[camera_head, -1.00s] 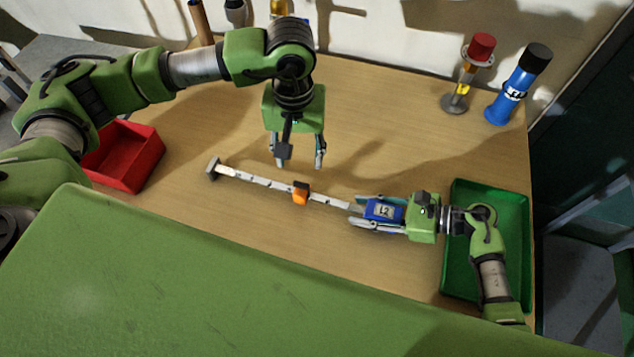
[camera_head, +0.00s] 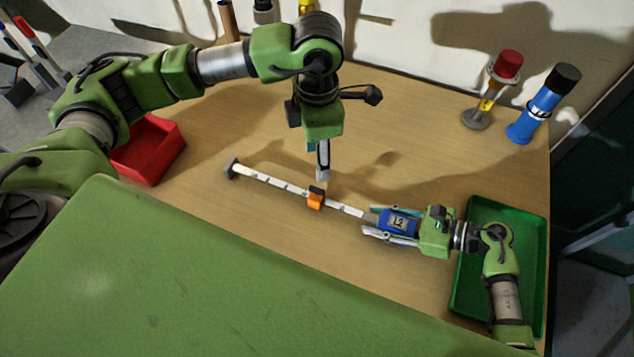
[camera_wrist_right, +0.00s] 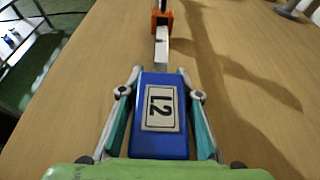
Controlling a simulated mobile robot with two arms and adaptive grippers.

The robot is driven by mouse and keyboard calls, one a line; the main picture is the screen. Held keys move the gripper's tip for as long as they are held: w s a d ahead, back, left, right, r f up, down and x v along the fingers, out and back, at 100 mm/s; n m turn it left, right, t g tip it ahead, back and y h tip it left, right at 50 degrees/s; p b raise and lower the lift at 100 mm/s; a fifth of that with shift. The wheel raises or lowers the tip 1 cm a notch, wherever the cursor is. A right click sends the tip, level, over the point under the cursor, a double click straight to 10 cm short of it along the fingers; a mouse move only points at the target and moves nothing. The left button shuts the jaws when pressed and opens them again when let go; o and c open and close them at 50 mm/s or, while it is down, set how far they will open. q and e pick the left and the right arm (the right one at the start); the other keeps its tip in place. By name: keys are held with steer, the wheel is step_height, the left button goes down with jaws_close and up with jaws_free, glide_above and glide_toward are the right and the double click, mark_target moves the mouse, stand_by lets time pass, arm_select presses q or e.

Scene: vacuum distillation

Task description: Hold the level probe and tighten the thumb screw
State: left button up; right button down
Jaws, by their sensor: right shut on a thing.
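The level probe has a blue head (camera_head: 397,222) labelled L2 and a white marked rod (camera_head: 265,180) stretching left to a grey end piece (camera_head: 232,168). An orange slider (camera_head: 316,201) with a dark top sits around the rod; it also shows in the right wrist view (camera_wrist_right: 161,18). I cannot make out a separate thumb screw. My right gripper (camera_head: 372,222) is shut on the blue head, one finger along each side, also seen in the right wrist view (camera_wrist_right: 158,76). My left gripper (camera_head: 322,177) points down just above and behind the slider, seen edge-on, so its finger gap is hidden.
A green tray (camera_head: 538,225) lies under my right forearm, and a red bin (camera_head: 148,150) stands at the left. A red-capped stand (camera_head: 491,92) and a blue bottle with a black cap (camera_head: 540,108) stand at the back right. The wooden table around the rod is clear.

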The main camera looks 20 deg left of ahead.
mark_target(317, 188)
arm_select(q)
step_height(317, 188, down, 11)
steer(key=n, duration=1)
steer(key=shift+f, duration=0.15)
steer(key=shift+c, duration=0.3)
steer(key=c, duration=1)
